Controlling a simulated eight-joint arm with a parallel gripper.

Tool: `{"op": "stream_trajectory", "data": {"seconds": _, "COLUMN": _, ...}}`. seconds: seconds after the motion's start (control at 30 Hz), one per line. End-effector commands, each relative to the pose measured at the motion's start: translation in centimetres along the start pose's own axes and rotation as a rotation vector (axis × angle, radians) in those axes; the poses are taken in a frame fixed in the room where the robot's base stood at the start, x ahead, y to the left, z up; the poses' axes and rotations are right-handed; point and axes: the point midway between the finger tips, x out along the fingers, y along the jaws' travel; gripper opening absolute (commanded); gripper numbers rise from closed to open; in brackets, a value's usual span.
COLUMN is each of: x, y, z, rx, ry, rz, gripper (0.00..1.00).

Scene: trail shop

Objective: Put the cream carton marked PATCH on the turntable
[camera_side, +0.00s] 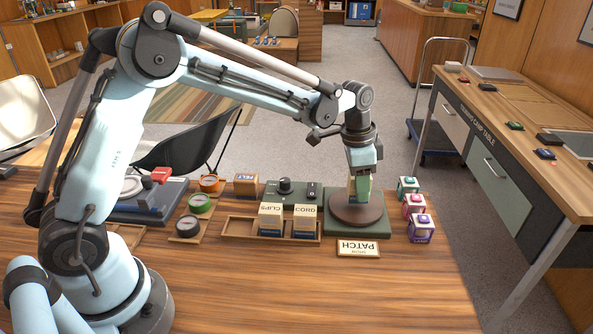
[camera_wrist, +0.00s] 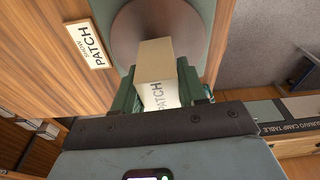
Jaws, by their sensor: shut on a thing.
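The cream carton marked PATCH (camera_wrist: 157,92) is between the jaws of my gripper (camera_wrist: 160,97) in the wrist view, its lettering facing the camera. In the side view my gripper (camera_side: 360,184) is shut on it above the turntable, and only a strip of the carton (camera_side: 351,188) shows beside the green fingers. The turntable (camera_side: 356,211) is a round brown disc on a green base; it also shows behind the carton in the wrist view (camera_wrist: 128,34). The carton is over the disc, near its surface; I cannot tell whether it touches.
A wooden tray (camera_side: 228,238) holds cartons marked CLIPS (camera_side: 270,216) and CORD (camera_side: 305,218); its left part is empty. A card reading SHOW PATCH (camera_side: 358,249) lies in front of the turntable. Several small boxes (camera_side: 414,205) stand to its right.

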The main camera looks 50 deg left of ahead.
Motion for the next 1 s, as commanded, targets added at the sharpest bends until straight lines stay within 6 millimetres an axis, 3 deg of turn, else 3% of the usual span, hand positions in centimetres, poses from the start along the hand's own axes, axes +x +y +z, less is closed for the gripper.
{"op": "stream_trajectory", "data": {"seconds": 1.0, "x": 1.0, "y": 0.0, "z": 0.1, "rx": 0.000, "ry": 0.000, "rz": 0.000, "gripper": 0.10}}
